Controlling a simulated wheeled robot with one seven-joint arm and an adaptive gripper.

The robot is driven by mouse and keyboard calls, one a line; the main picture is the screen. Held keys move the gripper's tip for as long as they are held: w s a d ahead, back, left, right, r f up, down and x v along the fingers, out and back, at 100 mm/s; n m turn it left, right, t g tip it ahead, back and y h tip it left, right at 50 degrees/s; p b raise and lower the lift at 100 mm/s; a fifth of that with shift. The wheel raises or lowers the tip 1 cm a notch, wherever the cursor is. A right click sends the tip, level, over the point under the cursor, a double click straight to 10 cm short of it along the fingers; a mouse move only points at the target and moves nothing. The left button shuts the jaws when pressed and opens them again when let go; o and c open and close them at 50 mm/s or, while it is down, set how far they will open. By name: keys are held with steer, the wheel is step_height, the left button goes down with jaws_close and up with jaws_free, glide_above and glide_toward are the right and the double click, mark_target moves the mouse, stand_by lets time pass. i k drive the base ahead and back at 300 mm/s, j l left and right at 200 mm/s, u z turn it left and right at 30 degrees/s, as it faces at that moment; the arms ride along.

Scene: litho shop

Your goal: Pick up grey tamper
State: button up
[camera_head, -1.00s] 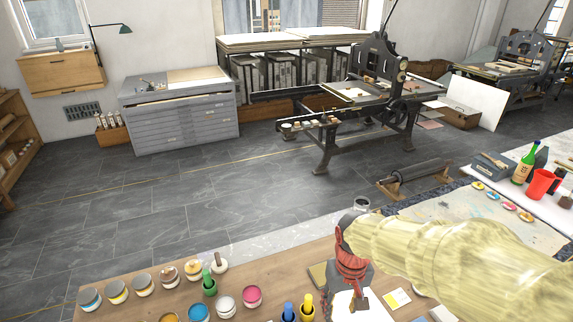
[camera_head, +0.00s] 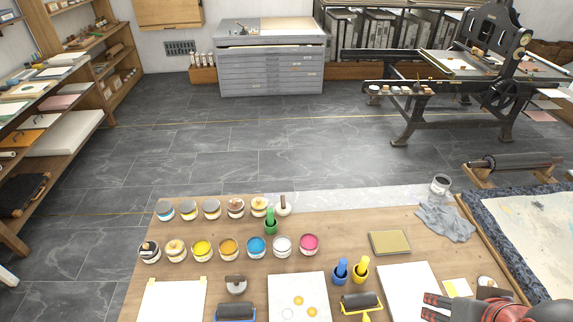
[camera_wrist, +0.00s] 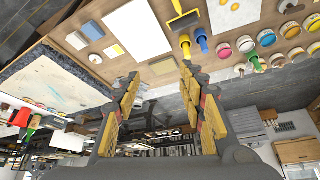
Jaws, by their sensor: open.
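Two similar pieces with paler bases stand at the back of the paint jars (camera_head: 283,207) and at the right (camera_head: 487,283). My gripper (camera_head: 430,306) is at the lower right of the head view, well right of the grey tamper. In the wrist view its two fingers (camera_wrist: 160,76) are spread apart with nothing between them. The table shows upside down there, beyond the fingertips.
Several paint jars (camera_head: 256,247) stand in rows on the wooden table (camera_head: 215,265).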

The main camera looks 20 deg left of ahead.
mark_target(236, 285)
steer(key=u, duration=1.75)
